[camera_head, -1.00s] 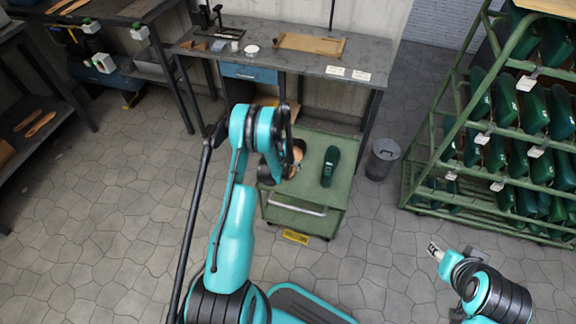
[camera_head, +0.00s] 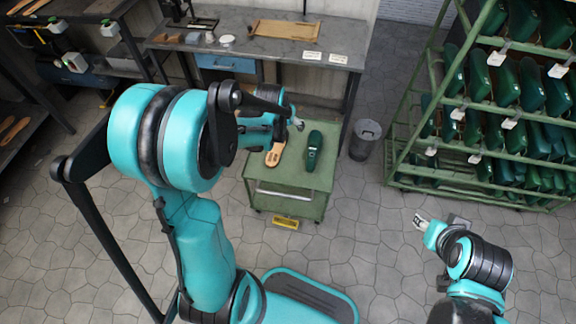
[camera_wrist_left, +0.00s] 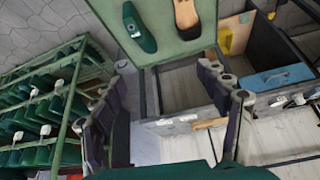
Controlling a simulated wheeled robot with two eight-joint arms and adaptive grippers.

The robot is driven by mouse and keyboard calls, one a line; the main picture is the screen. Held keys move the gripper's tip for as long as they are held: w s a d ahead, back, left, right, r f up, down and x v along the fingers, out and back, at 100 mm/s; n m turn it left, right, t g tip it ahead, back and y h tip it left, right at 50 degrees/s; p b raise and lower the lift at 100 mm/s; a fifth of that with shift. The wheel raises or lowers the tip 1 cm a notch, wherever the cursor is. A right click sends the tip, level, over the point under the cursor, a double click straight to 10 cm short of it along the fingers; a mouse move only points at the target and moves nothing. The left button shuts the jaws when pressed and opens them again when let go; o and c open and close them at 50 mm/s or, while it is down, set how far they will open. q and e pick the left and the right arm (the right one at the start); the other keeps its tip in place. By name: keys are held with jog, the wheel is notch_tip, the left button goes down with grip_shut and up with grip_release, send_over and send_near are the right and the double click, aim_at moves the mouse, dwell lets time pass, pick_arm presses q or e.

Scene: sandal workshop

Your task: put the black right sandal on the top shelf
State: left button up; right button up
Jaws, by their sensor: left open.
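A tan sandal sole (camera_head: 276,151) lies on the green cart top (camera_head: 285,178). It also shows at the upper edge of the left wrist view (camera_wrist_left: 187,16), partly cut off.
A green rack (camera_head: 410,150) at right holds many dark green forms on sloping shelves; its top is cut off. A grey bin (camera_head: 364,140) stands between cart and rack. A workbench (camera_head: 345,57) with a wooden board (camera_head: 285,30) stands behind the cart.

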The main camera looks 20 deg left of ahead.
pick_arm(q)
jog(key=s+d+r, duration=0.5)
jog(key=s, duration=0.5)
jog(key=s+d+r+m+t, duration=0.1)
jog(key=s+d+r, duration=0.4)
jog(key=s, duration=0.5)
jog(key=shift+s+d+t+h, duration=0.3)
jog(key=shift+s+d+h, duration=0.05)
jog(key=shift+h, duration=0.05)
jog(key=shift+r, duration=0.1)
